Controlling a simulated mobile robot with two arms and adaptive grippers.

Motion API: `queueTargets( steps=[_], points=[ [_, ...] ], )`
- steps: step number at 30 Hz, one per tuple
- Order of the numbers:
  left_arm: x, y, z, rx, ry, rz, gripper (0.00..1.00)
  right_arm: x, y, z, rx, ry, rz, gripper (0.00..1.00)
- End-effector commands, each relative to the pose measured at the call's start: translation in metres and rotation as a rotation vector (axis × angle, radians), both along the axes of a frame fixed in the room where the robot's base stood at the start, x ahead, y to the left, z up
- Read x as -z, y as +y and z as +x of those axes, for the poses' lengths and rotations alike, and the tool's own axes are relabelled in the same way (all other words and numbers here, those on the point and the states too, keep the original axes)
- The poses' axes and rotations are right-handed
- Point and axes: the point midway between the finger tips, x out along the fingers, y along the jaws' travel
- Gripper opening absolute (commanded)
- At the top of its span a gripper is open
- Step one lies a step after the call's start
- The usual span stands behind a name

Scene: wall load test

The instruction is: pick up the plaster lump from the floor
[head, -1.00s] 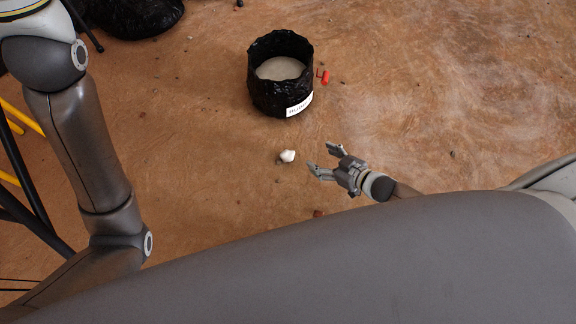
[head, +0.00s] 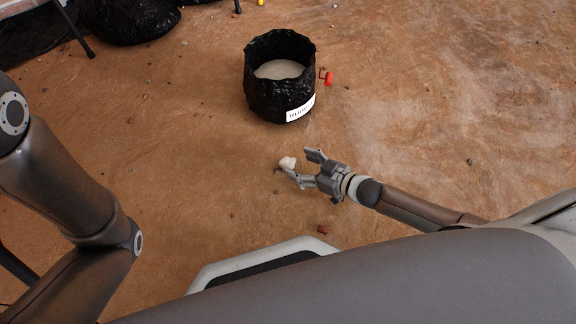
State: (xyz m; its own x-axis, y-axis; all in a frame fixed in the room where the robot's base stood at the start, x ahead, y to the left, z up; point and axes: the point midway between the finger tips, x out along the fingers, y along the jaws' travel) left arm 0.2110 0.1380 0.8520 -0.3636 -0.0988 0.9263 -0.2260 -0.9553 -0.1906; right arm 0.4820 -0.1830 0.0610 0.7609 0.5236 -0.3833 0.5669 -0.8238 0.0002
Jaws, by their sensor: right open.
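The plaster lump (head: 287,162) is a small whitish piece on the brown floor, near the middle of the head view. My right gripper (head: 296,168) is open, with its two fingers pointing left toward the lump. The lower finger overlaps the lump's lower edge in the picture, and the upper finger is just to its right. I cannot tell whether a finger touches it. My left arm comes in at the left edge, but its gripper is out of view.
A black bin (head: 280,103) with a white label and pale contents stands beyond the lump. A small red object (head: 329,78) lies to its right. Black bags (head: 130,22) and thin dark legs are at the top left. The floor on the right is mostly clear.

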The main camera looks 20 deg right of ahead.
Motion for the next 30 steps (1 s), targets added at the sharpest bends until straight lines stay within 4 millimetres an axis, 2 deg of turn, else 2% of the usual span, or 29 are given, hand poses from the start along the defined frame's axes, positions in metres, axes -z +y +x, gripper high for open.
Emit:
queueTargets(
  steps=[12, 24, 26, 30],
  points=[
    [0.043, 0.0, 0.0, 0.0, 0.0, 0.001, 0.4, 0.013, 0.029, 0.03, -0.001, -0.003, 0.001, 0.68],
    [0.046, 0.0, 0.0, 0.0, 0.0, 0.001, 0.4, 0.013, 0.034, 0.036, -0.001, 0.001, 0.001, 0.68],
    [0.046, 0.0, 0.0, 0.0, 0.0, 0.001, 0.4, 0.013, 0.034, 0.037, -0.001, 0.001, 0.001, 0.63],
    [0.046, 0.0, 0.0, -0.001, 0.001, 0.001, 0.4, 0.013, 0.034, 0.036, -0.001, -0.001, 0.001, 0.45]
  ],
)
